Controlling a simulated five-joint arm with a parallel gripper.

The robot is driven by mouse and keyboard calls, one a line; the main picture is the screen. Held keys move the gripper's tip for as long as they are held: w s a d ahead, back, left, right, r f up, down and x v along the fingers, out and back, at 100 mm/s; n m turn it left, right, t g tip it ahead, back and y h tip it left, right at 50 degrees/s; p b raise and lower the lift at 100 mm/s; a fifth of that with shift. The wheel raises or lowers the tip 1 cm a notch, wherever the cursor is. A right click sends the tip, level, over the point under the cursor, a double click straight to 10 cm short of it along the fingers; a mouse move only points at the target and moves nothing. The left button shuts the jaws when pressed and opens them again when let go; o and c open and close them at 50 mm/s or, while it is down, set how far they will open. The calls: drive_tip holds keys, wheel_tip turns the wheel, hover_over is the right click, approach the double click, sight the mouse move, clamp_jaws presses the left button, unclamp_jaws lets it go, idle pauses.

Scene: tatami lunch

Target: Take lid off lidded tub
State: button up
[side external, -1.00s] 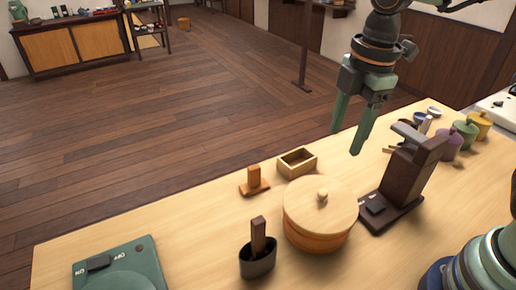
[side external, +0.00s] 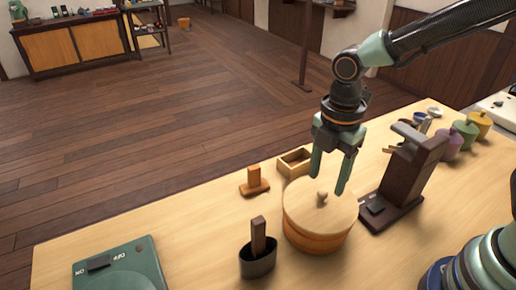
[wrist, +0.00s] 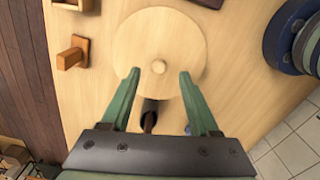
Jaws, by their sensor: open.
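The lidded tub (side external: 318,238) is a round wooden tub with an orange-brown side, standing on the table. Its pale wooden lid (side external: 300,205) is seated on top, with a small round knob (side external: 322,198) in the middle. The lid (wrist: 135,50) and knob (wrist: 159,67) also show from above in the wrist view. My gripper (side external: 329,185) is open, green fingers pointing down, above the lid around the knob's level in the picture. In the wrist view my gripper (wrist: 160,74) has one finger on each side of the knob, clear of it. The tub's body is hidden under the lid there.
A dark cup with a brown block (side external: 257,262) stands at the tub's front left. An orange-brown stand (side external: 254,182) and an open wooden box (side external: 295,162) are behind it. A dark upright device (side external: 400,190) stands close on the right.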

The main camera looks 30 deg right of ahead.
sight(324, 191)
wheel_tip(324, 191, down, 3)
drive_tip(key=shift+f, duration=0.2)
clamp_jaws()
drive_tip(key=shift+w+r, duration=0.1)
drive_tip(key=shift+r, duration=0.05)
